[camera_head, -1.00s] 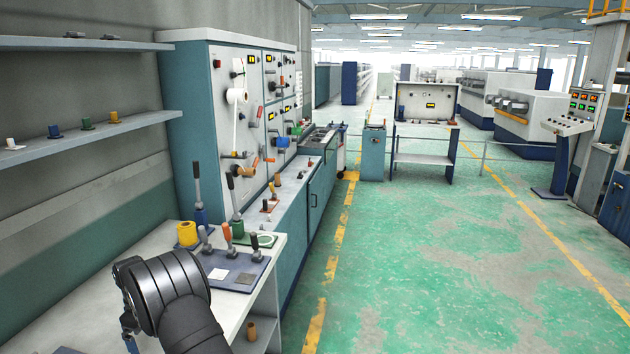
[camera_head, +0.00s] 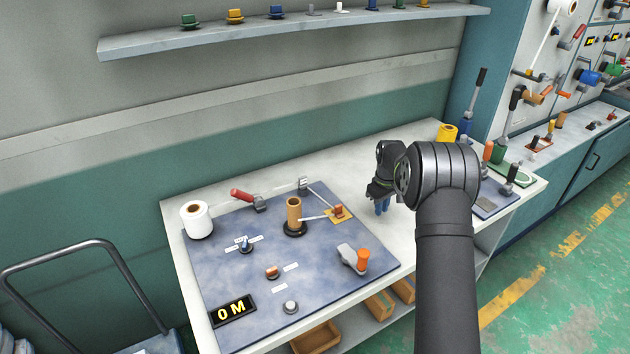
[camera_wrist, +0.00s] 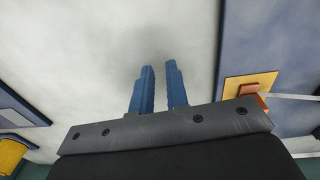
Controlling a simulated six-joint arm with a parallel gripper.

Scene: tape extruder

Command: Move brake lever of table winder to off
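The table winder is a blue panel (camera_head: 215,262) lying on the white table, and its edge shows at the right of the wrist view (camera_wrist: 285,40). It carries a red-handled lever (camera_head: 246,198) at the back, an orange-knobbed crank (camera_head: 356,258) at the front right and a small blue-and-white selector (camera_head: 246,246). I cannot read which control is the brake lever. A brown core (camera_head: 294,214) stands mid-panel. My gripper (camera_head: 381,209) is above the table just right of the panel. Its blue fingers (camera_wrist: 161,75) are a little apart, with nothing between them, over bare table.
A white roll (camera_head: 196,220) stands at the panel's left corner. An arm with an orange block on a yellow plate (camera_head: 338,213) is at the panel edge nearest my gripper. Upright levers (camera_head: 490,165) and a yellow roll (camera_head: 446,132) stand to the right. A shelf (camera_head: 290,28) hangs behind.

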